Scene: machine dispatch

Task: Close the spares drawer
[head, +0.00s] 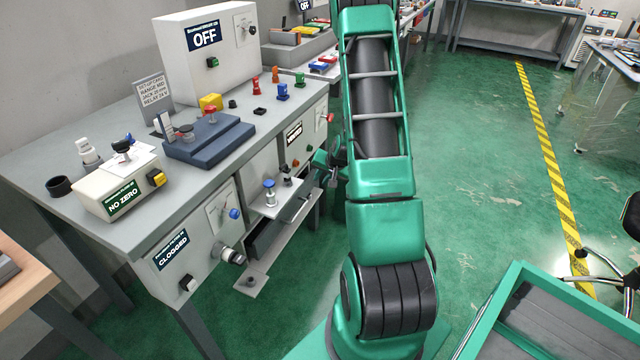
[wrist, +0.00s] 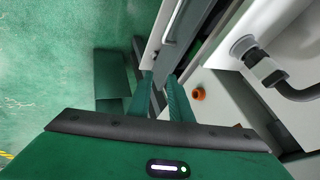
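The spares drawer appears to be the dark grey drawer (head: 296,207) under the bench in the head view. It stands pulled out from the bench front, between the light grey cabinet units. My gripper (head: 331,168) is at its far right end, low beside the bench and partly hidden by my arm. In the wrist view my gripper's two green fingers (wrist: 160,98) stand apart, close to a dark grey panel (wrist: 183,35) with a pale edge. I cannot tell whether they touch it. The drawer's inside is mostly hidden.
The grey bench (head: 120,135) carries several machines and knobs. A pale shelf with a blue knob (head: 269,190) juts out above the drawer. A pipe fitting (head: 228,254) sticks out nearby. Green floor (head: 480,170) is clear to the right; a green-rimmed cart (head: 490,310) stands front right.

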